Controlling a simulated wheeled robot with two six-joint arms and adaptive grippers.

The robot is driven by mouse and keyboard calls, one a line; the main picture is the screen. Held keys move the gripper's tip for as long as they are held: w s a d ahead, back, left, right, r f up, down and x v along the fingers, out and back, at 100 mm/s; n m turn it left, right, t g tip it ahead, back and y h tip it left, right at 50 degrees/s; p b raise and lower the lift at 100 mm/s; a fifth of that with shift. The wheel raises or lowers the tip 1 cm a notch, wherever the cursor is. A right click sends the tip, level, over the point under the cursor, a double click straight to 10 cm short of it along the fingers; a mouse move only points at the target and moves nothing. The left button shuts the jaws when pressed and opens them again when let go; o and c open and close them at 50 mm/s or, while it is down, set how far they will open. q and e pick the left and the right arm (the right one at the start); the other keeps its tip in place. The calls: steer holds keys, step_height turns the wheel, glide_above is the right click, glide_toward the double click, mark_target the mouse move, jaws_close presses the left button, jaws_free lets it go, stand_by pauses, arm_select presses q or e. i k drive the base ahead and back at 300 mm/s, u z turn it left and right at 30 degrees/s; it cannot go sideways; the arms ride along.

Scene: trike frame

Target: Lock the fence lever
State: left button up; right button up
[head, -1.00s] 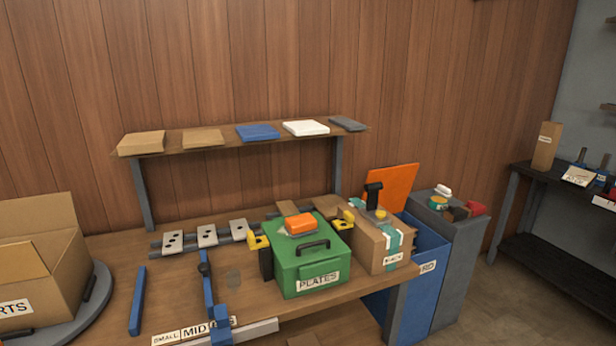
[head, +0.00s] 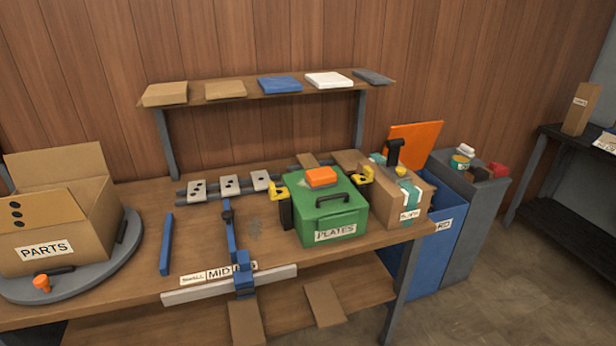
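A blue fence bar (head: 231,238) lies across the wooden table, running from the back toward the front edge. A dark piece (head: 228,214) sits near its far end. A blue block (head: 244,280) sits at its near end on a pale rail (head: 195,291) along the table's front edge. Labels above the rail read SMALL and MID, with a third partly covered by the fence. I cannot tell which piece is the lever or whether it is locked. Neither of my grippers is in view.
A separate blue bar (head: 167,244) lies left of the fence. A PARTS box (head: 93,239) stands on a grey turntable (head: 128,248) at left. A green PLATES box (head: 345,221) with yellow-black pieces beside it stands right. Drilled plates (head: 229,184) lie behind. The tabletop around the fence is clear.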

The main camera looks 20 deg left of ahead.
mark_target(246, 291)
steer(key=u, duration=0.95)
steer(key=i, duration=0.75)
steer(key=z, duration=0.2)
